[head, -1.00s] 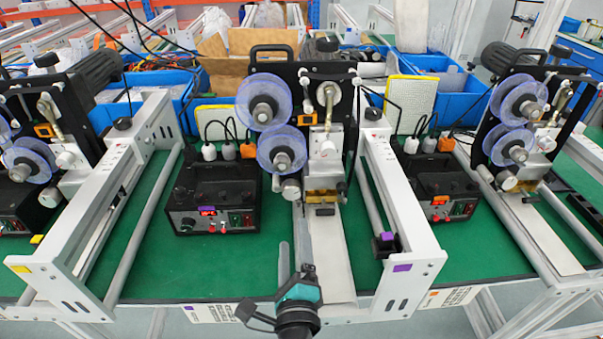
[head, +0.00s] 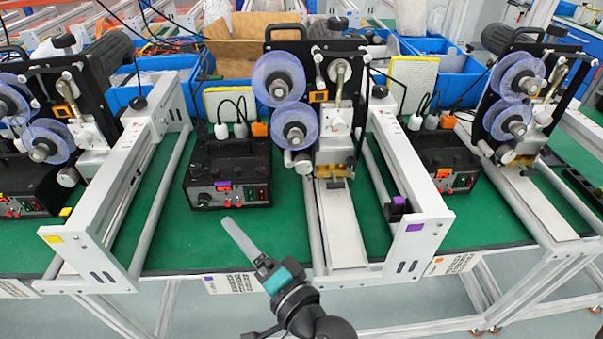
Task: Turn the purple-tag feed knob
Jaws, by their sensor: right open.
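The purple-tag control box (head: 230,155) is black and stands on the green bench top, left of the middle machine. A small purple tag (head: 224,184) is on its front panel. A dark round knob (head: 203,197) shows at the left of that panel; its markings are too small to read. My right gripper (head: 233,229) is in front of and below the box in the picture, pointing up and left toward it. It looks apart from the box. Its fingers overlap nearly edge-on, with nothing seen between them; they are open. My left gripper is not in view.
The middle machine (head: 337,130) with clear purple reels stands right of the box. Silver rails flank the box at left (head: 158,200) and right (head: 313,225). Another box with an orange tag (head: 443,173) stands farther right. Green bench top (head: 190,240) before the purple-tag box is bare.

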